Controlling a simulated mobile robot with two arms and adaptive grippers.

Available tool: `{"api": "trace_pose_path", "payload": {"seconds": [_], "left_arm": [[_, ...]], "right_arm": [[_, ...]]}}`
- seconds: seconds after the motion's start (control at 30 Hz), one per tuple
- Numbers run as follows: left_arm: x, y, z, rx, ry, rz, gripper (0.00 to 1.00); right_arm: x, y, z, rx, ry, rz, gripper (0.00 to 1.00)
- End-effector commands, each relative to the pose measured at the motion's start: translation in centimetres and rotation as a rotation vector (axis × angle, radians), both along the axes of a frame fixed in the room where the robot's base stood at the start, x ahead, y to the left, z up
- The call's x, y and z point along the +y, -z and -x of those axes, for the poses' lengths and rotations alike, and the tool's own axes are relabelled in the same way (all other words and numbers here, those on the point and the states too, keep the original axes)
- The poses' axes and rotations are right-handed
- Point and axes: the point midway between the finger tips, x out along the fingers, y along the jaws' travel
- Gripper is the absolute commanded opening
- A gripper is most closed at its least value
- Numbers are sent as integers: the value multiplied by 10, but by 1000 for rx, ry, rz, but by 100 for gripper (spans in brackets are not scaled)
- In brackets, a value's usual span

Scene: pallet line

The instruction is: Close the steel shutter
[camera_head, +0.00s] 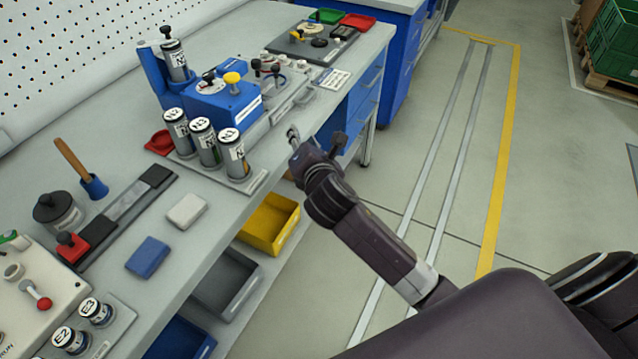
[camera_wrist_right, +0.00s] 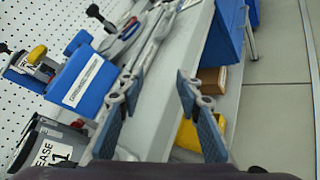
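I cannot make out with certainty which part is the steel shutter. A long grey metal strip (camera_head: 258,132) with fittings lies along the bench's front side, beside a blue box with a yellow knob (camera_head: 225,103). Metal parts (camera_wrist_right: 150,42) also show ahead in the right wrist view. My right gripper (camera_head: 315,140) is at the bench's front edge, just right of the strip. In the right wrist view its two fingers (camera_wrist_right: 155,100) are spread wide, with nothing between them. My left gripper is not in view.
Labelled cylinders (camera_head: 207,142) stand left of my right gripper. A yellow bin (camera_head: 268,222) and a grey bin (camera_head: 226,283) sit below the bench edge. A white block (camera_head: 187,210) and a blue block (camera_head: 148,257) lie nearer on the bench.

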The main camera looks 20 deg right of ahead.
Motion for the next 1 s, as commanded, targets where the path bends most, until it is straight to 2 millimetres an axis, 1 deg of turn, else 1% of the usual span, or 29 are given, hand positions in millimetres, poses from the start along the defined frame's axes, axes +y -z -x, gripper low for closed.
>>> {"api": "trace_pose_path", "payload": {"seconds": [0.03, 0.1, 0.3, 0.5, 0.7, 1.0], "left_arm": [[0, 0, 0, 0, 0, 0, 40], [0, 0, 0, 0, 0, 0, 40], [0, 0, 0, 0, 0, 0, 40], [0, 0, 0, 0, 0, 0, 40], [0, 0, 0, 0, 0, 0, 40], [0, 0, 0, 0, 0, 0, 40]], "right_arm": [[0, 8, 8, 15, 19, -54, 32], [-1, 18, 18, 35, 48, -132, 32], [-2, 45, 47, 89, 141, -340, 32], [-2, 64, 71, 132, 225, -501, 32], [-2, 73, 83, 151, 270, -577, 32], [-2, 75, 85, 154, 278, -592, 32]]}}
